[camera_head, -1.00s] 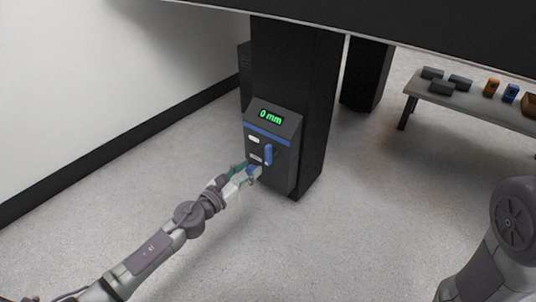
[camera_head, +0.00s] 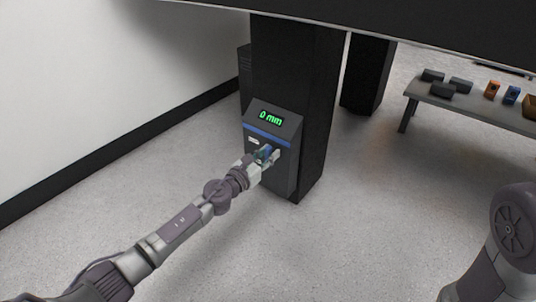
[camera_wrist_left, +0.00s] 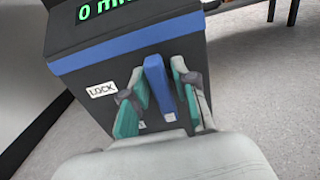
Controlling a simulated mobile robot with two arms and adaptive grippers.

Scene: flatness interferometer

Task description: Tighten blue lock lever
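The blue lock lever (camera_wrist_left: 159,84) stands upright on the front of a dark control box (camera_head: 281,178), beside a white LOCK label (camera_wrist_left: 102,90). The box's green display (camera_head: 270,118) reads 0 mm. My left gripper (camera_head: 267,155) is at the lever and partly covers it in the head view. In the left wrist view its teal-padded fingers (camera_wrist_left: 158,100) stand on both sides of the lever, with gaps visible, so it is open around the lever. My right gripper is not in view; only part of my right arm shows.
The box is fixed to a black pillar (camera_head: 310,95) under a large dark slab (camera_head: 400,25). A low table (camera_head: 470,104) with grey, orange and blue blocks stands at the right. A white wall (camera_head: 90,90) is at the left. The grey floor is clear.

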